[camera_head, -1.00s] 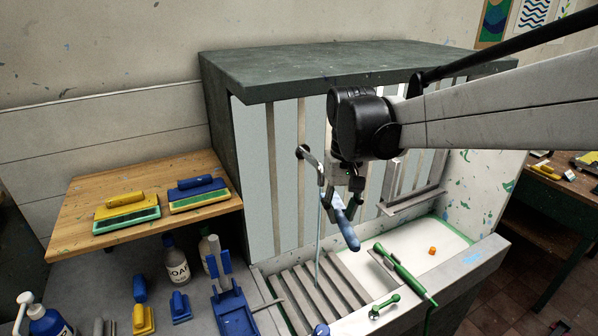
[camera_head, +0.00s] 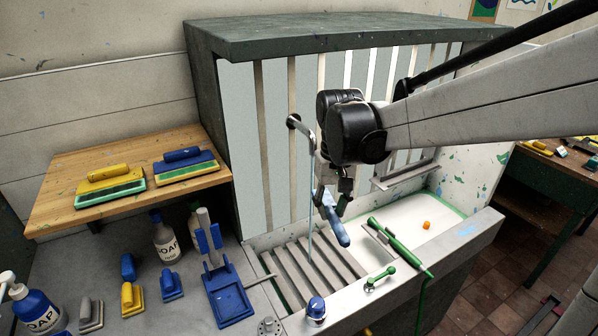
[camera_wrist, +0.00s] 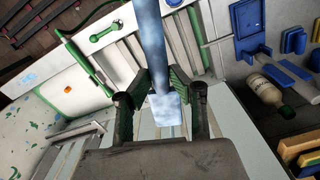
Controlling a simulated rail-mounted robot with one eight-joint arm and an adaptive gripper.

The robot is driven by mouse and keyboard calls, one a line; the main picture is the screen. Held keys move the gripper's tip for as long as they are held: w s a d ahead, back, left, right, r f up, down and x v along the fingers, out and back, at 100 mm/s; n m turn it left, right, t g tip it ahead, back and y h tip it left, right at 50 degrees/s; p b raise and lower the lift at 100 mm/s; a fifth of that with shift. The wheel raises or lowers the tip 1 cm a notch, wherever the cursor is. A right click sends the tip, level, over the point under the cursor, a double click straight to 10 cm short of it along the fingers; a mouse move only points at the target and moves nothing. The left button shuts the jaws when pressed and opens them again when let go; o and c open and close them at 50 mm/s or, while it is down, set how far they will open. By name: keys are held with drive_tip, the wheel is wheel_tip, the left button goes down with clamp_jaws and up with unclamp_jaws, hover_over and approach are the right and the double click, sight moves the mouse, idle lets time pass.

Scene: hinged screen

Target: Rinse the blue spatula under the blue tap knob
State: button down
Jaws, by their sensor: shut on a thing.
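My gripper (camera_head: 336,198) is shut on the blue spatula (camera_head: 339,230), which hangs tilted over the slatted sink. In the wrist view the spatula (camera_wrist: 152,40) passes between the two fingers (camera_wrist: 160,82), with its wide pale-blue end close to the palm. The blue tap knob (camera_head: 316,308) is on the sink's front rim. A thin bluish stream (camera_head: 310,215) falls from the wall spout (camera_head: 296,123) just left of the spatula. I cannot tell whether the stream touches it.
A green knob (camera_head: 380,279) and a green-handled sprayer (camera_head: 395,245) are on the sink's front right. An orange piece (camera_head: 426,225) lies in the white basin. A soap bottle (camera_head: 164,238) and a blue holder (camera_head: 228,294) stand left, below a wooden shelf (camera_head: 60,205).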

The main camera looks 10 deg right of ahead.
sight(332, 211)
drive_tip(key=shift+f, duration=0.55)
drive_tip(key=shift+w, duration=0.15)
drive_tip(key=shift+w+b, duration=1.1)
drive_tip(key=shift+w, duration=3.2)
drive_tip(key=shift+s, duration=4.5)
wheel_tip(332, 211, up, 13)
drive_tip(key=p, duration=0.7)
drive_tip(key=shift+p, duration=0.4)
